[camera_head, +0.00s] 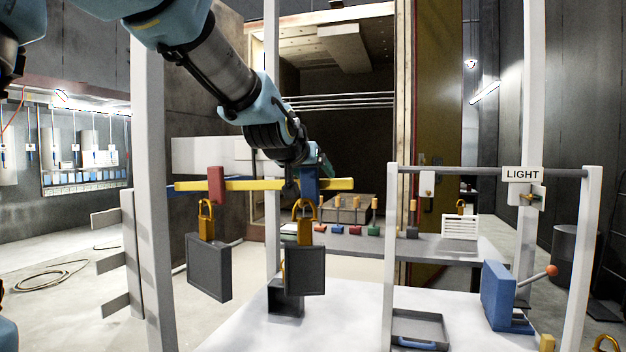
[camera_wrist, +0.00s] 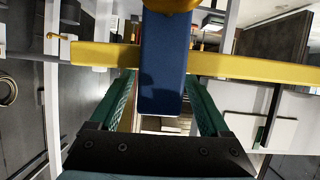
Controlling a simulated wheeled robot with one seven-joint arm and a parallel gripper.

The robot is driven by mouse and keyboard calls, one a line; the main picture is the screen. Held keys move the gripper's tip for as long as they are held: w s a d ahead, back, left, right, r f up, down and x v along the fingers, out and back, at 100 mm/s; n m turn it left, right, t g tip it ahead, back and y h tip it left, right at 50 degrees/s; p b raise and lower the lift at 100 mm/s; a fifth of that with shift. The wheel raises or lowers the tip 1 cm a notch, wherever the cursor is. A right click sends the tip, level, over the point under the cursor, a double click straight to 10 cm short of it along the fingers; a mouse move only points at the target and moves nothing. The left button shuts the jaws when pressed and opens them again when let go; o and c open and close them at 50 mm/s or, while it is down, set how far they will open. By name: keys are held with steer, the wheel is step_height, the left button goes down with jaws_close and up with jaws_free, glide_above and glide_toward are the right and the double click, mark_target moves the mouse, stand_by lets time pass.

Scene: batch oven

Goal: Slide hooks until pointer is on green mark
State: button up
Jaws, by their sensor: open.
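A yellow beam (camera_head: 260,184) runs level across the upright frame. A red hook block (camera_head: 216,185) sits on its left part, with a brass hook (camera_head: 206,220) and a dark grey slab weight (camera_head: 209,267) below. A blue hook block (camera_head: 309,186) sits on its right part, with a brass hook (camera_head: 304,210) and another dark slab weight (camera_head: 305,270). In the wrist view the blue block (camera_wrist: 163,65) stands between the green fingers of my open gripper (camera_wrist: 160,88), with a gap visible on each side. I cannot make out the pointer or a green mark.
White posts (camera_head: 155,200) flank the beam. At right stands a grey rack (camera_head: 480,171) with a LIGHT sign (camera_head: 522,175), a blue box (camera_head: 498,296) and a grey tray (camera_head: 420,328). A table (camera_head: 430,246) with coloured pieces lies behind.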

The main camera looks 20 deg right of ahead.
steer(key=shift+c, duration=0.3)
jaws_close()
stand_by(0.4)
stand_by(0.7)
